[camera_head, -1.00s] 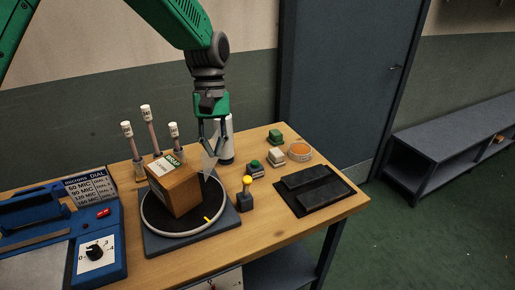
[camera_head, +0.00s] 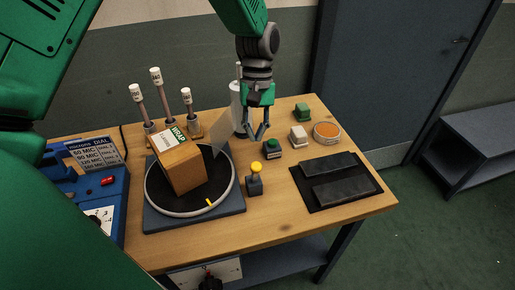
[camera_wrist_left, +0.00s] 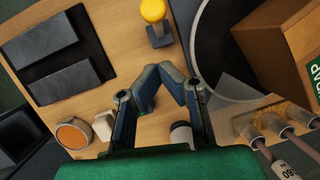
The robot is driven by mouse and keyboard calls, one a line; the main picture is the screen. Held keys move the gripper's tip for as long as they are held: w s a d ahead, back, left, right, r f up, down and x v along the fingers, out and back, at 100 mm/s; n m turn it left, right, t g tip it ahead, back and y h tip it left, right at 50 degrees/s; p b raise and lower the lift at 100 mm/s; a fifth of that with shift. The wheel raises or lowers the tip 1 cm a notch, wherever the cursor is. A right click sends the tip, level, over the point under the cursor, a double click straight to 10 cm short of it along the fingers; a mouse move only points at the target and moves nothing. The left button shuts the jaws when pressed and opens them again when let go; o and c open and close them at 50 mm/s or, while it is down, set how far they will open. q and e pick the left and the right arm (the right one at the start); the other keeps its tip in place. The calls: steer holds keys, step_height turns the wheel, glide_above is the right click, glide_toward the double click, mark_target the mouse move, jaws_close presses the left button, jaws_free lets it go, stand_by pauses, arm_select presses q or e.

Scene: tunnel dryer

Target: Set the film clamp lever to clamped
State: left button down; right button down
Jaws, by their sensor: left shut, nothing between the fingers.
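A short post with a yellow knob (camera_head: 256,168) stands on the table just right of the turntable (camera_head: 234,193). It looks like a lever, but I cannot read a label or a clamped mark on it. The yellow knob also shows at the top of the left wrist view (camera_wrist_left: 153,10). A pale thin sheet (camera_head: 221,133) stands beside the wrapped box (camera_head: 180,172). My right gripper is out of view.
Several white-capped posts (camera_head: 156,76) stand behind the turntable. A white cylinder (camera_head: 236,95) is behind my left gripper. A black mat with dark bars (camera_head: 329,178), an orange round dish (camera_head: 327,132) and small blocks lie to the right. A blue dial machine (camera_head: 112,182) is at left.

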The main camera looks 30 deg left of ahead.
mark_target(259, 167)
arm_select(q)
steer(key=s, duration=0.1)
steer(key=s+d+f, duration=0.1)
steer(key=s+d, duration=0.1)
steer(key=shift+s+d+f+p, duration=0.1)
steer(key=shift+s+f+p, duration=0.15)
steer(key=shift+f+p, duration=0.15)
steer(key=shift+w+f, duration=0.1)
steer(key=shift+f, duration=0.1)
steer(key=shift+s+d+r+t+y+p, duration=0.1)
steer(key=shift+s+d+t+y+p, duration=0.4)
steer(key=shift+s+d+y+p, duration=0.1)
steer(key=shift+s+d+p, duration=0.25)
steer(key=shift+d+p, duration=0.05)
steer(key=shift+p, duration=0.1)
steer(key=shift+s+d, duration=0.15)
steer(key=shift+d, duration=0.1)
steer(key=shift+d+f, duration=0.2)
steer(key=shift+a, duration=0.15)
